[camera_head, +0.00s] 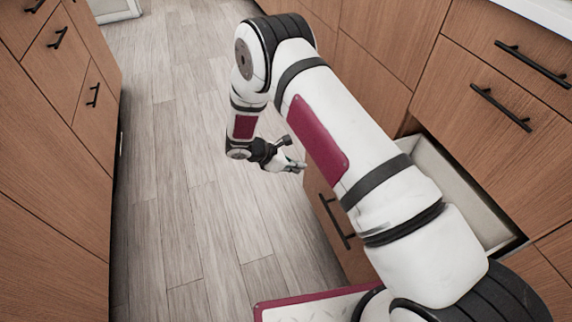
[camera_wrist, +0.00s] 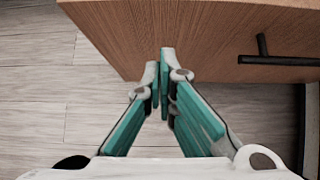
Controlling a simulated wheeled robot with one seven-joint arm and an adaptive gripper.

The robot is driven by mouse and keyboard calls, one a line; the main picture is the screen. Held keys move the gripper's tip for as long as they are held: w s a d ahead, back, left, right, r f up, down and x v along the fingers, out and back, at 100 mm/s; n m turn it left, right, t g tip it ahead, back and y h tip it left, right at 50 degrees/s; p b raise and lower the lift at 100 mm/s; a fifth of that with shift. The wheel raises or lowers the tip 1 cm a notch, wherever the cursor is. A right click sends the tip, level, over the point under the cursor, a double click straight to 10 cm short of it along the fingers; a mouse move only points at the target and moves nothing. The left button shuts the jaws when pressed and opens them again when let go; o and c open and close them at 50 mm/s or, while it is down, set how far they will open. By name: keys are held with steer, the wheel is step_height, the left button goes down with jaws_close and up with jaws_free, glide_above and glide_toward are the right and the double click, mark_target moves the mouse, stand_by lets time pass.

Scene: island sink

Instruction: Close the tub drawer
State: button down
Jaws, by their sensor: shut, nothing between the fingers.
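The open tub drawer (camera_head: 358,262) projects from the right-hand cabinets into the aisle. Its wood front has a black bar handle (camera_head: 335,222), and its pale interior (camera_head: 462,190) shows behind my arm. Part of the drawer is hidden by my arm. My gripper (camera_head: 299,166) is shut and empty, close to the upper far corner of the drawer front. In the wrist view, my gripper's fingertips (camera_wrist: 164,72) overlap the wood front (camera_wrist: 165,30), left of the handle (camera_wrist: 278,60). I cannot tell whether they touch it.
Closed wooden cabinets with black handles line the right side (camera_head: 490,75) and the left side (camera_head: 50,150). The plank floor (camera_head: 180,200) between them is clear. My base shows at the bottom, close to the open drawer.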

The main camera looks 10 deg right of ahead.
steer(key=shift+w+d+b, duration=0.2)
steer(key=shift+d+b, duration=0.05)
steer(key=shift+d, duration=0.75)
steer(key=shift+w+d+b, duration=0.15)
steer(key=shift+d+b, duration=0.1)
steer(key=shift+d, duration=0.75)
steer(key=shift+d, duration=0.1)
